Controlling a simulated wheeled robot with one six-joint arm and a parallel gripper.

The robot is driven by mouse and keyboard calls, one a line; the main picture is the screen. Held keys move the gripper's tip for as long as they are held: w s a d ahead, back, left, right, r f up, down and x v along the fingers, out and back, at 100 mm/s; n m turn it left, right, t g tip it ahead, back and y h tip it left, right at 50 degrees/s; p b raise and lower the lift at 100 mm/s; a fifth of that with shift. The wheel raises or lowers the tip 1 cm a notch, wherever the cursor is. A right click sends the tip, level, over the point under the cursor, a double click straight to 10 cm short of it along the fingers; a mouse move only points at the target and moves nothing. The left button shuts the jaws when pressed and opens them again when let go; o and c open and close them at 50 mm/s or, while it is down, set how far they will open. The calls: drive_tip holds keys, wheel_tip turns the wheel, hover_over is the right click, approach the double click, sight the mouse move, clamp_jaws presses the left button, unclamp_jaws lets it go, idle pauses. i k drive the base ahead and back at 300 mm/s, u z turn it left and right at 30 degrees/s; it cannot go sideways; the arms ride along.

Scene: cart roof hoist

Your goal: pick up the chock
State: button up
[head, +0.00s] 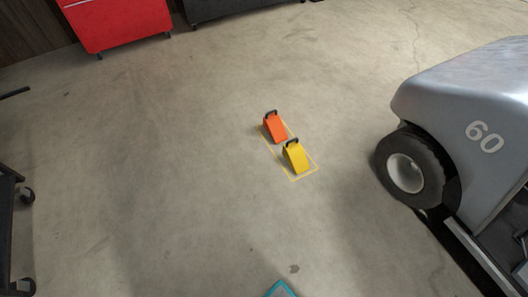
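Two wedge-shaped chocks with dark handles stand on the concrete floor in the head view. The orange chock (275,128) is the farther one. The yellow chock (296,157) is nearer and slightly to the right. Both stand within a yellow outlined rectangle (307,174) on the floor, close together. My gripper is not in view. A small teal-edged shape (280,290) shows at the bottom edge; I cannot tell what it is.
A grey cart (460,95) marked 60 stands at the right, its wheel (408,172) on the floor. A red cabinet (118,22) and a dark one are at the back. A black wheeled rack (10,215) is at the left edge. The floor around the chocks is clear.

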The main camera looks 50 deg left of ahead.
sight(293, 151)
drive_tip(key=u, duration=0.6)
drive_tip(key=i, duration=1.45)
drive_tip(key=u, duration=0.65)
drive_tip(key=i, duration=0.7)
drive_tip(key=u, duration=0.65)
